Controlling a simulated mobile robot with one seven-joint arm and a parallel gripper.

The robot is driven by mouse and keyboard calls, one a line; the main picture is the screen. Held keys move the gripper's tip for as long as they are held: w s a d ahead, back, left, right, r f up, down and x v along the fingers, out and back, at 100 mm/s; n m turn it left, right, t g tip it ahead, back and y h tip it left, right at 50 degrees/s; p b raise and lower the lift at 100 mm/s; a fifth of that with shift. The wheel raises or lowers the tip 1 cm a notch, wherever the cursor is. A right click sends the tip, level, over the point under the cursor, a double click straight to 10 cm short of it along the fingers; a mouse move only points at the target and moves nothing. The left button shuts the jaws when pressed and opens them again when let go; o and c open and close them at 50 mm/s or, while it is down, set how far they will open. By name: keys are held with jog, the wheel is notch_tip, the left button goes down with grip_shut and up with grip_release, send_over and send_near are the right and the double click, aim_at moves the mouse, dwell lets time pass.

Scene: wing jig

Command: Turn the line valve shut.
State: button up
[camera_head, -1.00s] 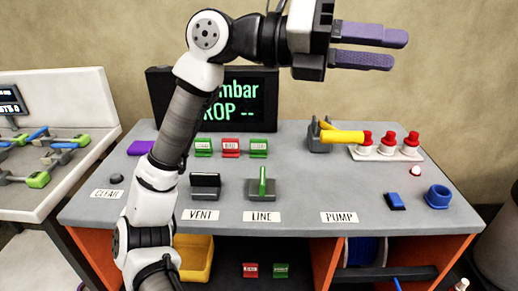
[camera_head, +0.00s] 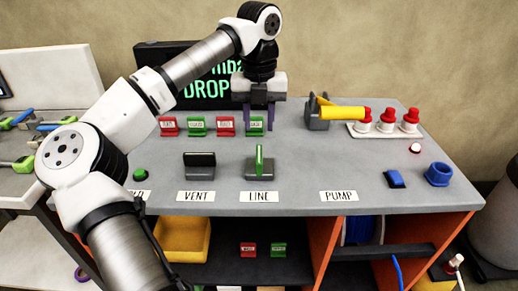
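The line valve (camera_head: 259,161) is a green upright lever on a grey base, behind the LINE label (camera_head: 259,196) at the middle of the bench. Its handle points roughly away from me and stands clear of any contact that I can see. My gripper (camera_head: 259,118) hangs fingers down, behind and above the valve in the picture. Its two purple fingers are apart with nothing held between them. The finger tips show against a green tag block (camera_head: 257,130) at the back; their height above the bench is hard to tell.
The vent lever (camera_head: 199,160) stands just left of the valve. A grey device with a yellow handle (camera_head: 342,112) and red-topped buttons (camera_head: 387,122) are at back right. The bench top (camera_head: 320,165) right of the valve is clear. The display (camera_head: 200,92) is partly covered by my arm.

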aim_at(259, 154)
notch_tip(259, 154, down, 9)
jog(key=shift+p, duration=0.55)
grip_shut()
